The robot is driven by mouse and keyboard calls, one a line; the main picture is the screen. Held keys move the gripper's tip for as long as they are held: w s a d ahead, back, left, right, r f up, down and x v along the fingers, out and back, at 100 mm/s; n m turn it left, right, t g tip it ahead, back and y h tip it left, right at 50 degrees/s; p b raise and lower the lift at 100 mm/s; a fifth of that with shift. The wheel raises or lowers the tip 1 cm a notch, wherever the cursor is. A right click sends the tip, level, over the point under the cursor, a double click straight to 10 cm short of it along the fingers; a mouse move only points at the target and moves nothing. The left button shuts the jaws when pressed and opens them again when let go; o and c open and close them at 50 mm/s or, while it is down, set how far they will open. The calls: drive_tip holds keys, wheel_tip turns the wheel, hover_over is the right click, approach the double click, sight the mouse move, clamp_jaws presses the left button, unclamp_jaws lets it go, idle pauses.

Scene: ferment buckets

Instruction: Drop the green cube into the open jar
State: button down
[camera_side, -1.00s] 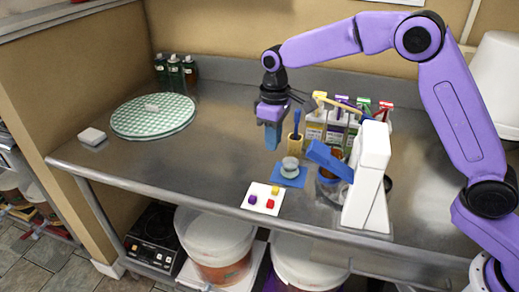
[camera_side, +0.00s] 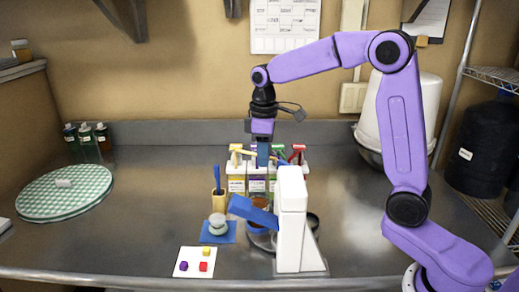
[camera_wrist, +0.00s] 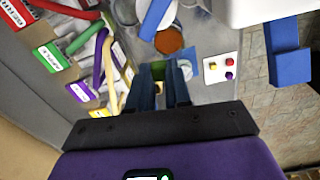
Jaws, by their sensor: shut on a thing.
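My gripper (camera_side: 263,164) points down in the side view, high over the counter and in front of the bottle rack. In the wrist view its blue fingers (camera_wrist: 163,75) are close together around a small green patch (camera_wrist: 158,68), apparently the green cube, mostly hidden by the fingers. In the side view the fingers hide the cube. A round jar with orange-brown contents (camera_side: 261,203) stands behind the white stand's blue lever, partly hidden. In the wrist view the jar (camera_wrist: 168,40) lies ahead of the fingertips, apart from them. It looks open there.
A white stand with a blue lever (camera_side: 290,225) stands at the front. A white card (camera_side: 188,267) bears purple, yellow and red cubes. A grey-white round object (camera_side: 217,222) sits on a blue mat. A pen cup (camera_side: 219,203) and a bottle rack (camera_side: 237,170) are close by.

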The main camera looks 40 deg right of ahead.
drive_tip(key=shift+f, duration=1.9)
drive_tip(key=c, duration=1)
unclamp_jaws()
drive_tip(key=shift+r, duration=0.15)
wheel_tip(320, 180, up, 17)
drive_tip(key=shift+r, duration=0.1)
